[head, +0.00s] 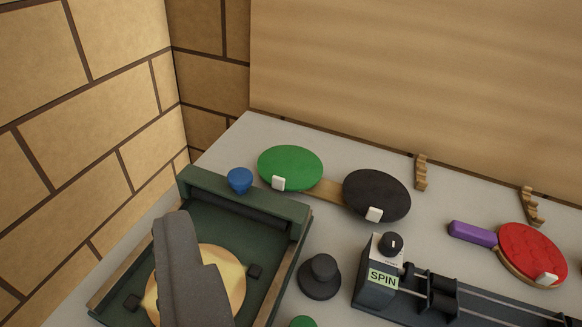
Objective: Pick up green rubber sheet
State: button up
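The green rubber sheet (290,165) is a round green disc with a small white tab on its near edge. It lies on the pale worktop in the upper middle, behind the dark green press-like frame. My gripper (178,228) shows as a dark grey shape at the lower left, over the frame and a pale wooden disc (232,278). It is well apart from the green sheet in the picture, nearer and to its left. Only part of the gripper shows, and I cannot tell whether its fingers are apart. I see nothing held.
A black round sheet (376,192) with a white tab lies right of the green one. The dark green frame (290,222) has a blue knob (239,179). A black knob (320,278), SPIN box (376,296) and red paddle (532,252) stand nearby. Walls close the left and back.

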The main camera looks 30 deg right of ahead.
aim_at(290, 169)
jog(key=u, duration=0.85)
jog(key=i, duration=1.05)
jog(key=z, duration=1.95)
jog(key=k, duration=0.55)
jog(key=z, duration=0.1)
jog(key=i, duration=0.5)
